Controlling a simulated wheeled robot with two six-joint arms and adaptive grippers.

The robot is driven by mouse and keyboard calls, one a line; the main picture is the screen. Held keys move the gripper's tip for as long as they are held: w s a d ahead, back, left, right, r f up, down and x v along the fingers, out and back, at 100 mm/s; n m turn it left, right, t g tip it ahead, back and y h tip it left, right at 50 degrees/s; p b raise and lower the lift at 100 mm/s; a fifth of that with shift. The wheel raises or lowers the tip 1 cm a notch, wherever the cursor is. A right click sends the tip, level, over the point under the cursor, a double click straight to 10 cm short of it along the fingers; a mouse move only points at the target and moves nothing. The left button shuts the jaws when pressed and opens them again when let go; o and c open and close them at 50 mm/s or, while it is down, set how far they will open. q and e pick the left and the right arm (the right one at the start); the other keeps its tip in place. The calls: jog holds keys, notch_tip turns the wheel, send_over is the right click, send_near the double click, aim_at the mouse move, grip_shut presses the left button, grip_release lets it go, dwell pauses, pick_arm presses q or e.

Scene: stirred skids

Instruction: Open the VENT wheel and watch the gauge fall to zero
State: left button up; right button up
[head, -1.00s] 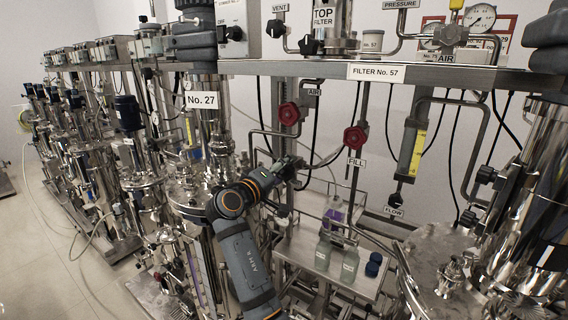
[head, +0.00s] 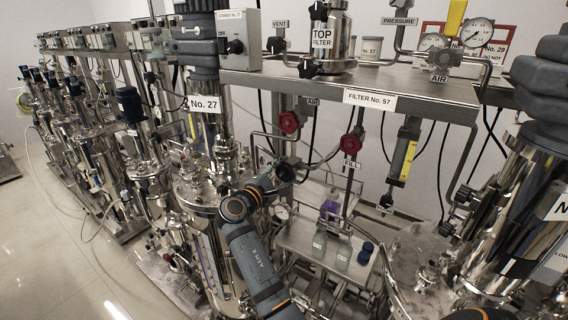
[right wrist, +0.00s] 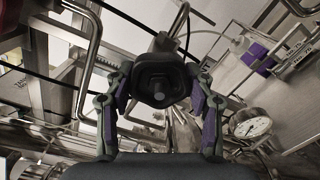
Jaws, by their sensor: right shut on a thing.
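The VENT label (head: 280,23) is at the upper middle of the head view, with a black knob (head: 275,45) below it. My right gripper (head: 285,172) is lower down, below a red wheel (head: 289,122). In the right wrist view, its fingers (right wrist: 160,95) are shut on a black knob (right wrist: 160,72), one finger on each side. I cannot read a label on this knob. A round dial gauge (head: 281,212) is just below the gripper and shows at the right of the wrist view (right wrist: 252,126). Its reading is too small to tell. My left gripper is not in view.
Two more gauges (head: 478,33) (head: 433,42) are at the upper right. A second red wheel (head: 350,143) sits above the FILL label (head: 351,164). Bottles (head: 343,252) and blue caps (head: 366,251) stand on a small shelf. Steel vessels and pipes crowd both sides.

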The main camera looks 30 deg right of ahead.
jog(key=shift+n+p, duration=1.05)
jog(key=shift+n, duration=0.15)
jog(key=o, duration=1.2)
